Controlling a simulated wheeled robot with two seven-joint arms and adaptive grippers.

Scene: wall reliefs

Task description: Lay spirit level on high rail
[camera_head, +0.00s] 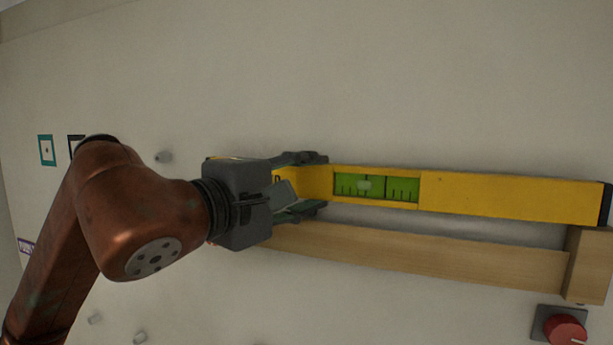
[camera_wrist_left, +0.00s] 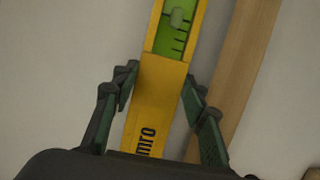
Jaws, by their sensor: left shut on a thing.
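The spirit level (camera_head: 510,195) is a long yellow bar with a green vial window and dark end caps. It also fills the middle of the left wrist view (camera_wrist_left: 160,95). My left gripper (camera_head: 310,182) is shut on it left of the vial, one finger above and one below. The wooden rail (camera_head: 430,255) is on the wall below the level, with a block at its right end. It shows right of the level in the left wrist view (camera_wrist_left: 240,70). The level's right end is close to the end block; I cannot tell if they touch. My right gripper is out of view.
A red knob (camera_head: 565,328) on a dark plate is at the lower right, below the rail's end. The wall above the level is clear.

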